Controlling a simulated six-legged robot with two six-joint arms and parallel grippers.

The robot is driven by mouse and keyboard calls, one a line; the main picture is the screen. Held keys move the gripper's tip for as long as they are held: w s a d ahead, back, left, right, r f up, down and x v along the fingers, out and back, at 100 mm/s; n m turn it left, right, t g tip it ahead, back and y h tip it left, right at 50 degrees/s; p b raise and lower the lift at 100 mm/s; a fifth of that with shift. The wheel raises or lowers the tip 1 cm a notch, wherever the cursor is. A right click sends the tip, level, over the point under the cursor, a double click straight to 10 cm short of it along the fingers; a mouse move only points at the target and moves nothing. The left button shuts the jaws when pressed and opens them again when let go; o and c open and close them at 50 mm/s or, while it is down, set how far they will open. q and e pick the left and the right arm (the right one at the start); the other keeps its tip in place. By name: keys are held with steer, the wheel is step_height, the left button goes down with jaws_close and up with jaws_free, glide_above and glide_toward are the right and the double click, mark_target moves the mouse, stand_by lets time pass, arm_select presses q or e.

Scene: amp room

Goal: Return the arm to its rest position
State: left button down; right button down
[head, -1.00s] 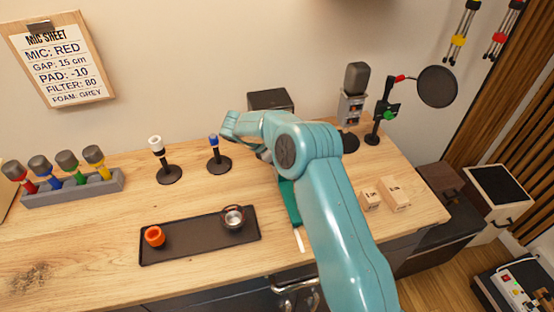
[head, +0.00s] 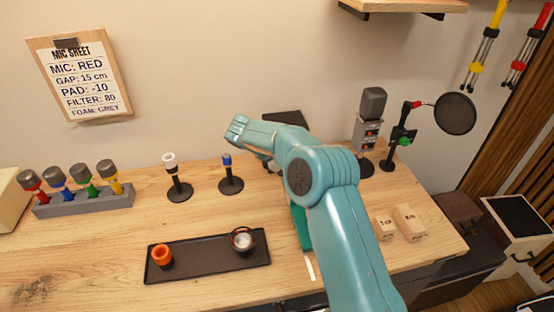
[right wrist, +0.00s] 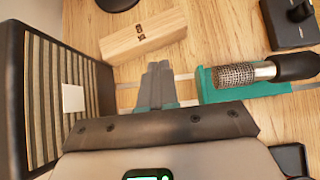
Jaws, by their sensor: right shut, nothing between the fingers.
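My right arm (head: 350,250) is teal. It rises from the bottom right in the head view and bends left over the wooden table (head: 90,260). Its gripper is hidden behind the arm there. In the right wrist view my right gripper (right wrist: 157,85) is shut and empty, between a wooden block (right wrist: 143,36) and a teal cradle (right wrist: 230,92). A microphone with a silver mesh head (right wrist: 247,75) and black body lies across the cradle. The cradle shows partly beside the arm in the head view (head: 302,229). My left gripper is not in view.
A dark box with a slatted face (right wrist: 62,100) stands left in the wrist view.

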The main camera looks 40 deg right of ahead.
steer(key=v, duration=0.9)
steer(key=shift+s+a, duration=0.1)
steer(key=shift+a, duration=0.05)
